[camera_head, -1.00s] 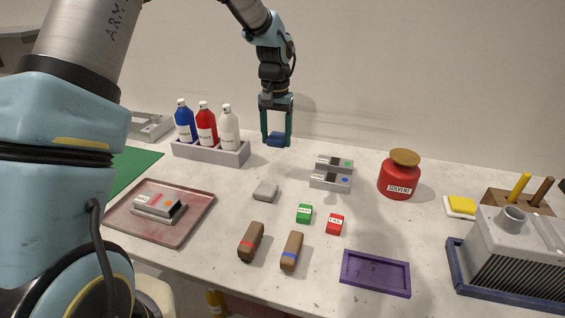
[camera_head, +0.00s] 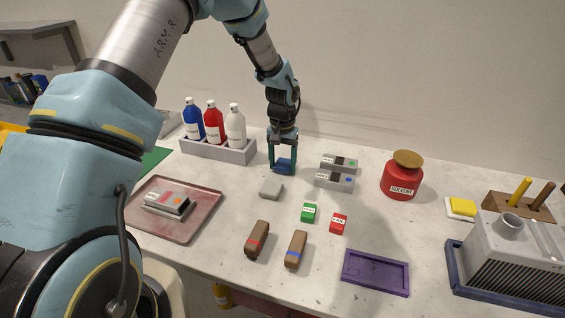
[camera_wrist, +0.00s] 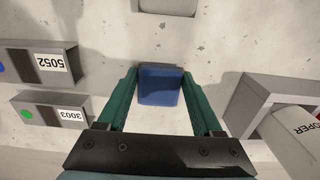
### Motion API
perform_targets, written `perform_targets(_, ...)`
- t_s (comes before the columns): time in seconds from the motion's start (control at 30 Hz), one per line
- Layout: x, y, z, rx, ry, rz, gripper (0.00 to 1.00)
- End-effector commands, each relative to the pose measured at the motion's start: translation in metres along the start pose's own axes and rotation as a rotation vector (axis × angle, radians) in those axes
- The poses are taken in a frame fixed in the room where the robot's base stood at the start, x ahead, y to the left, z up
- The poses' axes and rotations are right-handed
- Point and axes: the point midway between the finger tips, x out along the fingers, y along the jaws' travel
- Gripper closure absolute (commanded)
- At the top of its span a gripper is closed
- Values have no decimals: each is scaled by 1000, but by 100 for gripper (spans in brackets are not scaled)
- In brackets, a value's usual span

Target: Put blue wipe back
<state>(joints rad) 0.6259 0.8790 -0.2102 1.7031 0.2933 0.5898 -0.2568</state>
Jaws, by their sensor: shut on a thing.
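My gripper (camera_head: 283,168) points down over the back middle of the table, shut on the blue wipe (camera_wrist: 160,86). In the wrist view the wipe is a small dark blue block between the two green fingers. In the head view the wipe (camera_head: 284,167) shows low between the fingertips, close to the table top. I cannot tell whether it touches the table. The grey bottle rack (camera_head: 218,150) stands to its left and two grey labelled boxes (camera_head: 334,181) to its right.
A light grey block (camera_head: 271,188) lies just in front of my gripper. Blue, red and white bottles (camera_head: 235,128) stand in the rack. A red solvent jar (camera_head: 402,180), a green block (camera_head: 309,213), a red block (camera_head: 339,223) and brown brushes (camera_head: 257,239) stand farther right and forward.

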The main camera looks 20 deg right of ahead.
Motion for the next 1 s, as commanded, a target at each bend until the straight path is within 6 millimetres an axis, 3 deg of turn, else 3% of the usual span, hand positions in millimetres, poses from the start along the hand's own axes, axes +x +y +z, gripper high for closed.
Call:
perform_targets(0.1,4,0,0,0,0,0,85)
perform_targets(0.13,3,0,0,0,0,0,29)
perform_targets(0.37,2,0,0,0,0,0,3)
perform_targets(0.73,-4,0,-1,-1,2,0,3)
perform_targets(1.0,-53,-1,-1,-1,5,-1,3)
